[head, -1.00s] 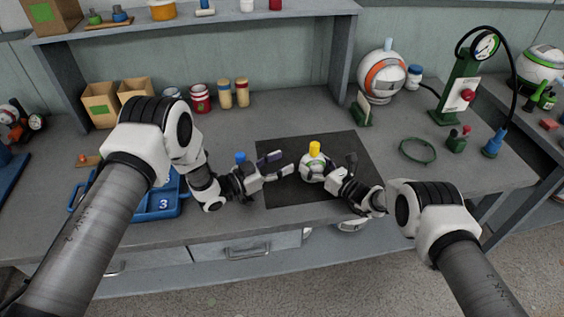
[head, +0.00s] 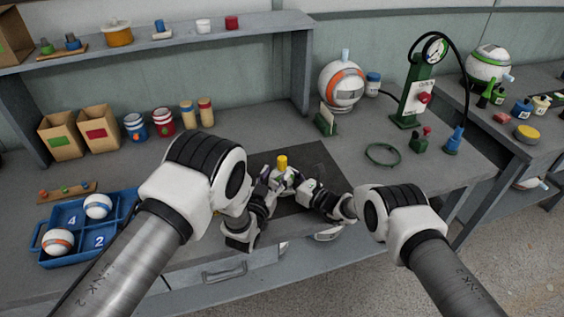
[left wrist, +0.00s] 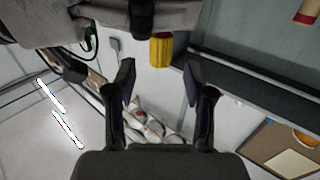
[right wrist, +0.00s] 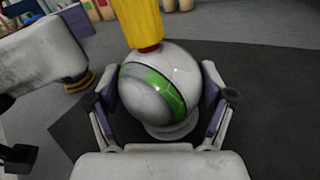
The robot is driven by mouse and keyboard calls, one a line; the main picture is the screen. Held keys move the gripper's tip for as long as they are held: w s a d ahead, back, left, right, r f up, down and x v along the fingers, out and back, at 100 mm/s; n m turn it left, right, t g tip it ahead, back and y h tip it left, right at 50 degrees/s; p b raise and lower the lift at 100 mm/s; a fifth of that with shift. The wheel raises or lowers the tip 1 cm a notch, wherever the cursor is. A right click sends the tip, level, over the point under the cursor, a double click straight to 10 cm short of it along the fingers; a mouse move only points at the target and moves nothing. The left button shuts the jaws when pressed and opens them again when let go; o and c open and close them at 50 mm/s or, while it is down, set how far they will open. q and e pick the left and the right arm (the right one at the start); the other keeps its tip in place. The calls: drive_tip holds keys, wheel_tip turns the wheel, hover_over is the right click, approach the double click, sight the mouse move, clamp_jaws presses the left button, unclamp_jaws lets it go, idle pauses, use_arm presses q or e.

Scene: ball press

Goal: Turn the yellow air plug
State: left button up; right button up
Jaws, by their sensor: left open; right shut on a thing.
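A yellow air plug (head: 282,162) stands upright on top of a white ball with a green band (right wrist: 175,85) on the dark mat. My right gripper (right wrist: 160,88) is shut on the ball, a finger on each side. My left gripper (head: 270,181) is open beside the ball and the plug. In the left wrist view the yellow plug (left wrist: 161,50) shows between and just beyond the two open fingertips (left wrist: 160,72), apparently not gripped. In the right wrist view the plug (right wrist: 138,20) rises from the ball's top, on a reddish stem. My left arm hides part of the mat.
A blue tray (head: 75,262) with balls stands at the left. A green pump stand with a gauge (head: 410,100), a green ring (head: 383,154) and an orange-striped ball (head: 342,82) stand at the right and back. The dark mat (head: 318,158) is bare behind the ball.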

sight(282, 162)
use_arm(q)
drive_tip(key=x, duration=0.6)
drive_tip(key=shift+w, duration=0.1)
clamp_jaws()
drive_tip(key=shift+h, duration=0.3)
drive_tip(key=shift+w+a+m+g+h, duration=0.1)
drive_tip(key=shift+m+g+h, duration=1.2)
drive_tip(key=shift+m+h, duration=0.55)
drive_tip(key=shift+r+m+g+h, duration=0.1)
drive_tip(key=shift+m+g+h, duration=1.25)
drive_tip(key=shift+h, duration=0.3)
